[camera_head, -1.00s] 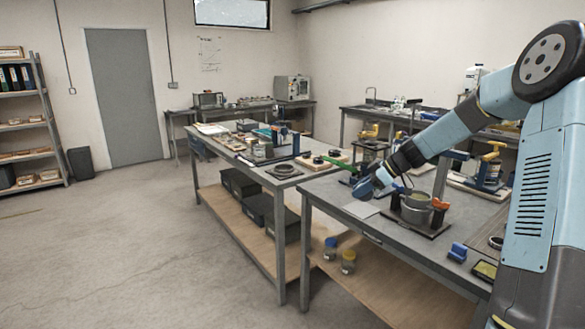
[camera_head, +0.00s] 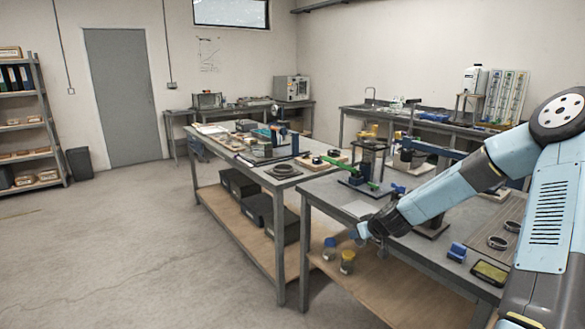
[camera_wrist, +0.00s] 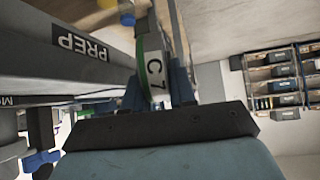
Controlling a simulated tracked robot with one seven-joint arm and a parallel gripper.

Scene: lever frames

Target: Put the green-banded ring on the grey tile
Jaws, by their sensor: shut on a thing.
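My gripper (camera_head: 359,232) is at the front edge of the near bench in the head view, pointing left and down. In the wrist view its two dark fingers (camera_wrist: 155,84) are shut on the green-banded ring (camera_wrist: 141,60), seen edge-on with a white "C7" label. The ring cannot be made out in the head view. A flat light grey square, which looks like the grey tile (camera_head: 358,209), lies on the near bench top just behind my gripper. The tile cannot be made out in the wrist view.
The near bench (camera_head: 322,197) has a "PREP" label (camera_wrist: 80,46) on its edge, close to the ring. A lever frame with a green handle (camera_head: 330,160) stands behind the tile. Other rings (camera_head: 497,242) lie on a mat at right. Jars (camera_head: 347,262) stand on the lower shelf.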

